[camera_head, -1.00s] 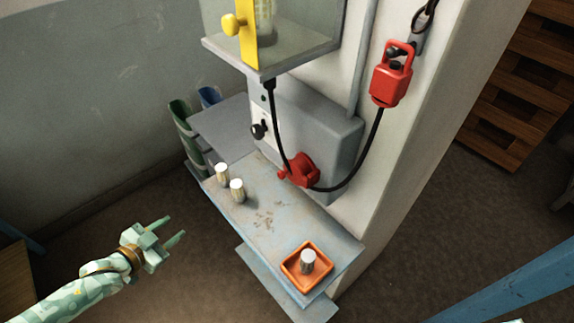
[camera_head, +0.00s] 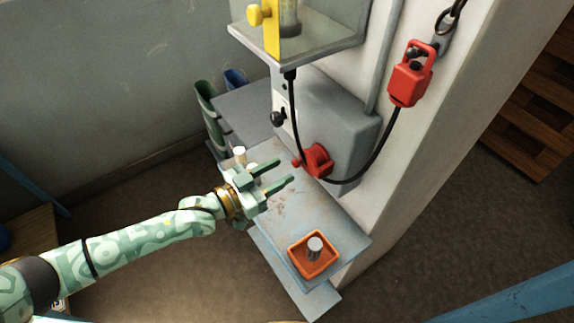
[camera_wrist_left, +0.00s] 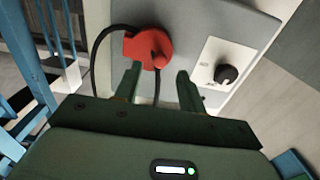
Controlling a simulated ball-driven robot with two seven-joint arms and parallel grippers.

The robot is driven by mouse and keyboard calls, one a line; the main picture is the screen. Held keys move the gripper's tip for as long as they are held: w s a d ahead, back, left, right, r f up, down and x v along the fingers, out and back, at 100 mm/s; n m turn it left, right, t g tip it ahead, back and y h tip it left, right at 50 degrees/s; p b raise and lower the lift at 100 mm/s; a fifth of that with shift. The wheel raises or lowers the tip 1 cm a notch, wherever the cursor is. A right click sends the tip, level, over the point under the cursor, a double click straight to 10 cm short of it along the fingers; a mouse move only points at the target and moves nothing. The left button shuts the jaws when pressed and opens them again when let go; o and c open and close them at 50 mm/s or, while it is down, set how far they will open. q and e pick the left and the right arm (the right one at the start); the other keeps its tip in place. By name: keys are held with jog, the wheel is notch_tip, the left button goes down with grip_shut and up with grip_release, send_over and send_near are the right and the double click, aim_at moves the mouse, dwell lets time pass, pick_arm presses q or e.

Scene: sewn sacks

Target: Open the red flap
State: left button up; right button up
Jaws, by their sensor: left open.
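The red flap (camera_head: 318,161) is a round red cover with a small knob, on the front of a grey box (camera_head: 345,125) on the wall. It also shows in the left wrist view (camera_wrist_left: 141,46), just beyond my fingertips. A black cable passes by it. My left gripper (camera_head: 285,172) is open and empty, its two fingers pointing at the flap from the left. In the left wrist view the fingers (camera_wrist_left: 158,72) are spread, the left one close to the flap's lower edge; I cannot tell whether they touch. My right gripper is not in view.
A blue-grey shelf (camera_head: 335,215) below the box holds an orange tray (camera_head: 304,268) with a metal cylinder (camera_head: 315,246). A pale cylinder (camera_head: 239,154) stands behind my gripper. A red padlock-like piece (camera_head: 408,82) hangs upper right. A black knob (camera_wrist_left: 227,74) sits beside the flap.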

aim_at(294, 164)
pick_arm(q)
jog(key=shift+x, duration=1.2)
jog(key=shift+w+d, duration=0.2)
jog(key=shift+d, duration=0.1)
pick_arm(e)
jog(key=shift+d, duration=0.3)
pick_arm(q)
grip_shut()
jog(key=s+n+t+y+p, duration=0.1)
jog(key=p, duration=0.2)
jog(key=s+n+t+y+p, duration=0.1)
jog(key=n+t+y+p, duration=0.1)
jog(key=p, duration=0.1)
jog(key=shift+s+r, duration=0.1)
jog(key=shift+r, duration=0.15)
jog(key=n+t+y, duration=0.1)
jog(key=s+n+t+y+p, duration=0.1)
jog(key=shift+d+f+y+p, duration=0.1)
jog(key=shift+f+y+p, duration=0.05)
jog(key=shift+y+p, duration=0.2)
jog(key=shift+s+f+n+t+y, duration=0.1)
jog(key=shift+s+n+t+y, duration=0.45)
jog(key=shift+y, duration=0.4)
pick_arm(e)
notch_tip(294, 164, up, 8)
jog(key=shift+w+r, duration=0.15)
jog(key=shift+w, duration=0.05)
pick_arm(q)
jog(key=shift+w+p, duration=0.1)
jog(key=shift+p, duration=0.2)
